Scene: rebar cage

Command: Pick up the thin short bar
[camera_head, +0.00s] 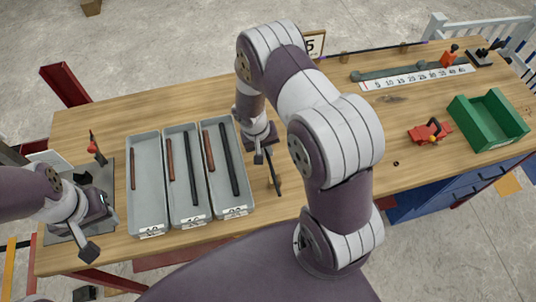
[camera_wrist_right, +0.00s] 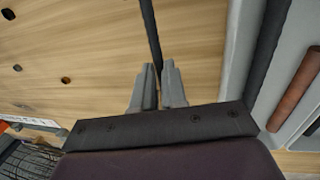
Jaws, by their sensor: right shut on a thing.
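A thin, short red-brown bar (camera_head: 132,169) lies in the leftmost grey tray (camera_head: 147,215). A thin dark bar (camera_head: 273,175) is at my right gripper (camera_head: 262,152), right of the trays. In the right wrist view, my right gripper (camera_wrist_right: 158,88) is shut on this dark bar (camera_wrist_right: 150,35), which extends away past the fingertips above the wooden table. Its far end is outside that view. My left gripper (camera_head: 88,240) is at the lower left, left of the trays; its fingers are too unclear to tell their opening.
The middle tray (camera_head: 189,210) and right tray (camera_head: 225,205) each hold a red-brown bar and a longer dark bar. A green bin (camera_head: 488,125), a red tool (camera_head: 430,132) and a ruler strip (camera_head: 415,78) stand at right. The wood around the dark bar is clear.

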